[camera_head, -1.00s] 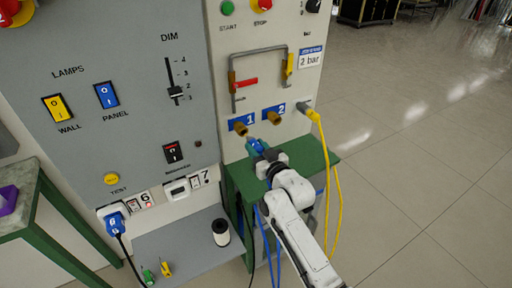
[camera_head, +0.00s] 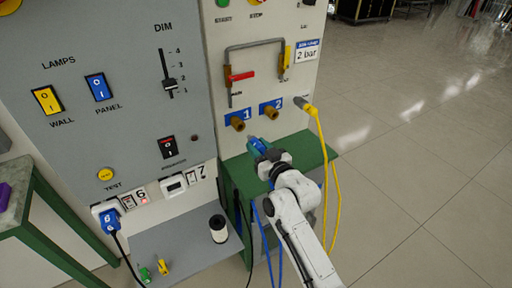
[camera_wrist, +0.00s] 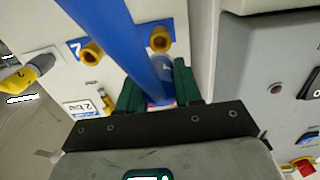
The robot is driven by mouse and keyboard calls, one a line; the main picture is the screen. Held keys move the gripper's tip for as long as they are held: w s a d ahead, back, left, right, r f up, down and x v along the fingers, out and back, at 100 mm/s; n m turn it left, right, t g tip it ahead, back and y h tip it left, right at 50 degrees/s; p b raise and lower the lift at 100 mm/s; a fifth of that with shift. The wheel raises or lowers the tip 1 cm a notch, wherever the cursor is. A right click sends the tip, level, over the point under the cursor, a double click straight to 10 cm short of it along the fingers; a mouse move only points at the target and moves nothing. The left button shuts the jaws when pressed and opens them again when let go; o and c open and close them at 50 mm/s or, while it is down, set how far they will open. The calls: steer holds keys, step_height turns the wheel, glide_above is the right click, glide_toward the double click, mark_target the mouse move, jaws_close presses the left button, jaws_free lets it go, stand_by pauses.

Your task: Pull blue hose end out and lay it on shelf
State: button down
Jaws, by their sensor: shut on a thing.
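My gripper (camera_head: 259,147) is shut on the blue hose end, in front of the panel. The blue hose (camera_wrist: 102,22) crosses the wrist view from the top to between the green fingers (camera_wrist: 158,92). In the head view, the blue end (camera_head: 253,141) points at brass socket 1 (camera_head: 237,125), with a small gap visible between them. Brass socket 2 (camera_head: 270,113) is empty. The green shelf (camera_head: 312,147) lies below the sockets, partly hidden by my arm. The blue hose (camera_head: 268,238) also hangs below the shelf.
A yellow hose (camera_head: 321,135) is plugged in right of socket 2 and hangs past the shelf's right side. The shelf's right part is clear.

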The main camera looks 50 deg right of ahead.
mark_target(262, 151)
steer(key=shift+b+v, duration=1)
steer(key=shift+v, duration=0.85)
